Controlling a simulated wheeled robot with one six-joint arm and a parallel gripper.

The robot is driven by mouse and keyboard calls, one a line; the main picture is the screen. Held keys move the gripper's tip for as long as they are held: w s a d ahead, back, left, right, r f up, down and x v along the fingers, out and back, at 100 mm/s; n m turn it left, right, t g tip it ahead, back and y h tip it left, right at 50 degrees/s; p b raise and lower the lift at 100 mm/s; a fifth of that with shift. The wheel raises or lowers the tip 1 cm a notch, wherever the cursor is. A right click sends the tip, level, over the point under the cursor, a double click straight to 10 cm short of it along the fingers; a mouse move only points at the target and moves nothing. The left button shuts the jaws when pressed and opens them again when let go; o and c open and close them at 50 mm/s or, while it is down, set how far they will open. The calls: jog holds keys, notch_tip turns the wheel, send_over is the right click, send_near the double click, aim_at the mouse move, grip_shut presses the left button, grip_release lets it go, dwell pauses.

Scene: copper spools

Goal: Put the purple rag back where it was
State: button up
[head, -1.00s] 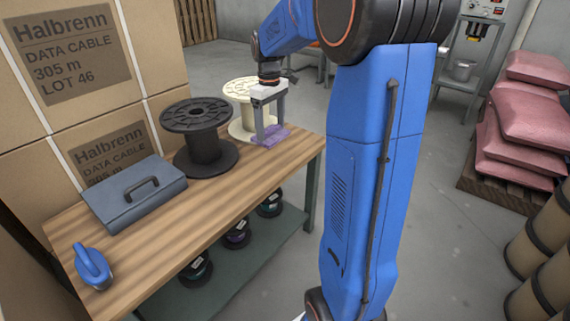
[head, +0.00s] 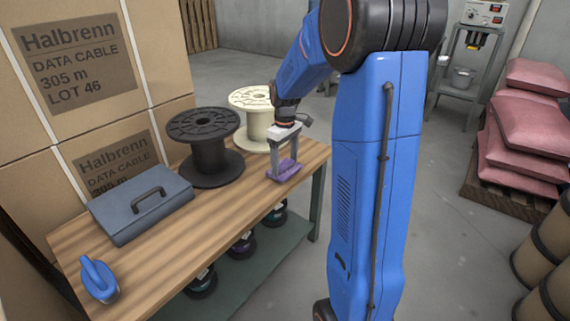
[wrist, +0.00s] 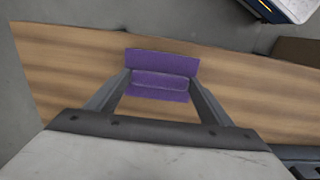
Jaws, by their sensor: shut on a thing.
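The purple rag (head: 287,170) is at the right end of the wooden workbench (head: 225,205), near its front edge. My gripper (head: 283,172) is shut on the rag, with the fingers pointing down. In the wrist view the rag (wrist: 162,68) is bunched between the two fingertips (wrist: 161,82), and parts of it spread out on both sides. The rag is at or just above the bench top; I cannot tell whether it touches the wood.
A black spool (head: 204,150) and a cream spool (head: 252,115) stand behind and left of my gripper. A grey-blue toolbox (head: 140,200) and a blue object (head: 98,279) are further left. Several small spools (head: 243,243) sit on the lower shelf (head: 262,262).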

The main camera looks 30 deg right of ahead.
jog(key=shift+f, duration=0.5)
jog(key=shift+f, duration=0.1)
jog(key=o, duration=1)
